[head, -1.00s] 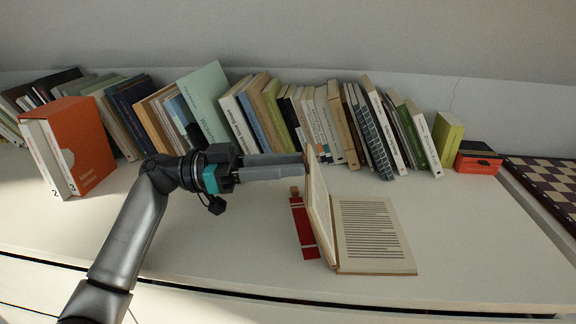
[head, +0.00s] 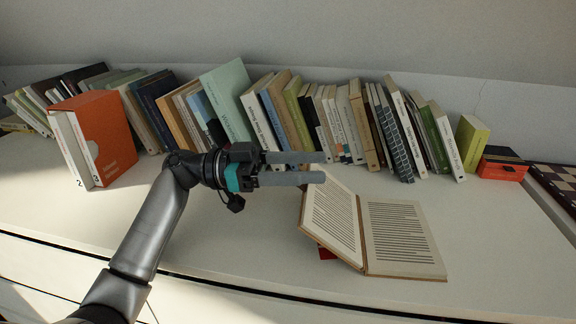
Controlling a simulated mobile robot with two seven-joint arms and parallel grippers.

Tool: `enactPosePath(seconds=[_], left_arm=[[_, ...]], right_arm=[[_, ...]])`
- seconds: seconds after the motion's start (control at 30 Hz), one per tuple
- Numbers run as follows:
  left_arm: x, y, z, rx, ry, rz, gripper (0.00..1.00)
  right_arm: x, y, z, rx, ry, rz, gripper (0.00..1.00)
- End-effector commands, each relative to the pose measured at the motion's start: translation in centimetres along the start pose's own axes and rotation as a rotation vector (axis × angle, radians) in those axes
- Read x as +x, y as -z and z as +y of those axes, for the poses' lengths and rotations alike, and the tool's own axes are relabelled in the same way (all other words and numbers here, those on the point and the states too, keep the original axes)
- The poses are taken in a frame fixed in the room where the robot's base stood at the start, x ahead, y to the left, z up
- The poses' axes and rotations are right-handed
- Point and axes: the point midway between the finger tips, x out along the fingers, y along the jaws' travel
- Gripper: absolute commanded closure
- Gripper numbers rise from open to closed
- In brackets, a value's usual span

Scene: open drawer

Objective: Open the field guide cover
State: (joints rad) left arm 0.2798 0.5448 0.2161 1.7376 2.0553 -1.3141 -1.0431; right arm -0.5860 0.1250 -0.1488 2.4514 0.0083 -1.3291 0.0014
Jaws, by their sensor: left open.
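The field guide (head: 400,236) lies on the white top in the head view, with its printed right page facing up. Its cover side (head: 333,218) is swung over to the left and tilted up from the surface, showing a printed page. My left gripper (head: 324,168) is open, its two fingers pointing right. The fingertips are at the upper edge of the tilted cover side; I cannot tell whether they touch it. Nothing shows between the fingers. A bit of a red item (head: 326,253) shows under the cover side, mostly hidden. My right gripper is not in view.
A row of books (head: 300,115) stands along the back wall. An orange slipcase (head: 104,135) stands at the left, and a small orange box (head: 502,163) at the right. A chessboard (head: 556,182) lies at the far right. The top is clear around the field guide's right side.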

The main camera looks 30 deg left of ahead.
Motion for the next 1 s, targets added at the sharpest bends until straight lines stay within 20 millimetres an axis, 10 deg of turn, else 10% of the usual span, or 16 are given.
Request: enactPosePath(seconds=[0.27, 0.7, 1.0], left_arm=[[-2.0, 0.1, -0.1, -0.001, 0.003, 0.000, 0.40], [-12.1, 0.1, -0.1, -0.002, 0.003, -0.002, 0.40], [-15.1, -0.1, 0.0, -0.001, -0.001, -0.003, 0.40]], right_arm=[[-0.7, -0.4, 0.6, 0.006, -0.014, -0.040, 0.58], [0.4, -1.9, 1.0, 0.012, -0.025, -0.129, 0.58], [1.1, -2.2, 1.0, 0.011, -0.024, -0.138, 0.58]])
